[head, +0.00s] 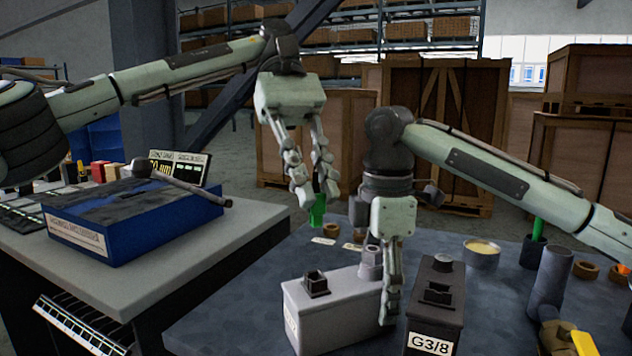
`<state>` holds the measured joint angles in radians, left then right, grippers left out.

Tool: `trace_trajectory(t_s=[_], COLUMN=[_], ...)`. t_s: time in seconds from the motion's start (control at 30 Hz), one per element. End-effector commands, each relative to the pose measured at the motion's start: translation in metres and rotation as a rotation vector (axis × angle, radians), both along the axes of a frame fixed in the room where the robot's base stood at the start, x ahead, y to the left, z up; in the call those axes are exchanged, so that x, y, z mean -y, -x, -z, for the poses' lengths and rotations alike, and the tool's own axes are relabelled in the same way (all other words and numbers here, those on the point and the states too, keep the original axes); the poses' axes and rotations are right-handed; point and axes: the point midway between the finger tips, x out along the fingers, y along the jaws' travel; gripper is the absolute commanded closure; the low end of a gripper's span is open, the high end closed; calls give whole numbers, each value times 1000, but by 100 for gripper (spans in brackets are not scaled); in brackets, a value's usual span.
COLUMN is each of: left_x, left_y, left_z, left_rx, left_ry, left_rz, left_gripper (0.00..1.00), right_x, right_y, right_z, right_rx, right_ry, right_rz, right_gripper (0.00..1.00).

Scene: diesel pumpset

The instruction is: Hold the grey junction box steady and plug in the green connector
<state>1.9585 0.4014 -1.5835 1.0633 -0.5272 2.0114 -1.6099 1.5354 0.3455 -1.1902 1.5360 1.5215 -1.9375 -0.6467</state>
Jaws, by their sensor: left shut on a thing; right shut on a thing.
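The grey junction box (335,315) stands on the blue-grey bench top, with a dark square socket (316,284) on its top and a grey round fitting (370,262) near its right end. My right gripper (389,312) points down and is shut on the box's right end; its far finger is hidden. My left gripper (317,196) points down and is shut on the green connector (318,211). In the picture the connector hangs above the socket, clearly apart from it; its lower end shows below the fingertips. How far it is in depth, I cannot tell.
A black box (435,308) labelled G3/8 stands close right of my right gripper. Farther right are a tin (481,252), a grey cylinder (549,280) and brown rings (585,270). A side table (205,265) at left bears a blue box (130,222).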

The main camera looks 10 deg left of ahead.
Motion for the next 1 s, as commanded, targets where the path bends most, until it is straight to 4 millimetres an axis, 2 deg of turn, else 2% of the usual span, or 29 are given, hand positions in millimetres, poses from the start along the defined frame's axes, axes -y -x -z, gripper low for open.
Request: trace_trajectory(t_s=[0.17, 0.7, 1.0], left_x=[0, 0, 0], left_y=[0, 0, 0], left_z=[4, 50, 58], left_rx=[-5, -6, -3], left_ry=[3, 4, 3], left_rz=[-1, -2, -2], left_gripper=[100, 100, 100], right_x=[0, 0, 0], right_y=[0, 0, 0], right_z=[1, 1, 1], right_rx=[-2, -2, -2], right_ry=[0, 0, 0], right_rz=[0, 0, 0], right_gripper=[81, 81, 81])
